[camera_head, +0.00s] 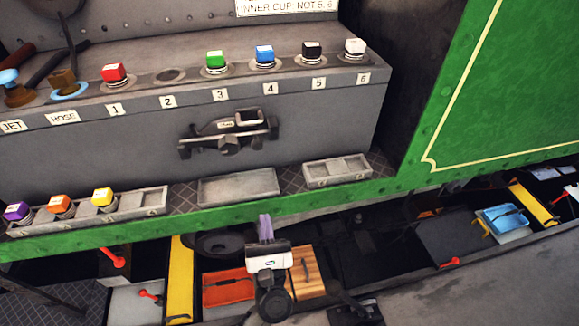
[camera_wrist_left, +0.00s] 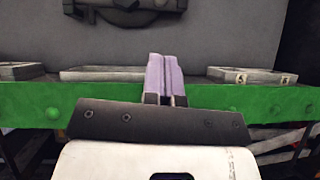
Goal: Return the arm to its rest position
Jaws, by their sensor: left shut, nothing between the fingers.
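My left gripper (camera_head: 265,218) is at the lower middle of the head view, in front of the green sill (camera_head: 330,201). Its two pale purple fingers point up and away and are pressed together with nothing between them. In the left wrist view the shut fingers (camera_wrist_left: 164,75) stand before the green sill (camera_wrist_left: 270,100) and an empty grey tray (camera_wrist_left: 115,74). The fingers look clear of the trays and the grey box. My right gripper is not in view.
A grey box (camera_head: 330,125) carries red, green, blue, black and white capped plugs; spot 2 is empty. A left tray (camera_head: 150,201) holds purple, orange and yellow plugs. The middle tray (camera_head: 238,187) is empty. Below the sill are yellow bars, a red tray (camera_head: 228,287) and a wooden block (camera_head: 308,272).

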